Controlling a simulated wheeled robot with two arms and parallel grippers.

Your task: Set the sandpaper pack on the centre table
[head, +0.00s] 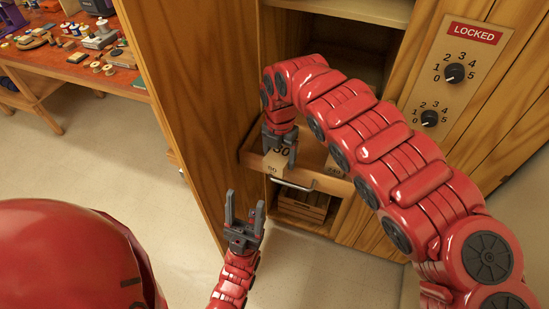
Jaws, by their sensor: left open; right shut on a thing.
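A tan pack printed with a number (274,163), apparently the sandpaper pack, is at the open drawer (320,182) of the wooden cabinet. My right gripper (279,152) reaches down from above and is shut on it. The fingers cover part of the pack, and I cannot tell whether it still touches the drawer. My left gripper (244,211) is open and empty, pointing up, in front of and below the drawer. I cannot tell whether the red-topped table (60,70) at the upper left is the centre table.
An open wooden door (190,90) stands between that table and the drawer. The table holds many small tools and spools. A slatted crate (303,205) sits below the drawer. A panel with a LOCKED sign (472,33) and two dials is at right. Pale floor (110,150) is clear at left.

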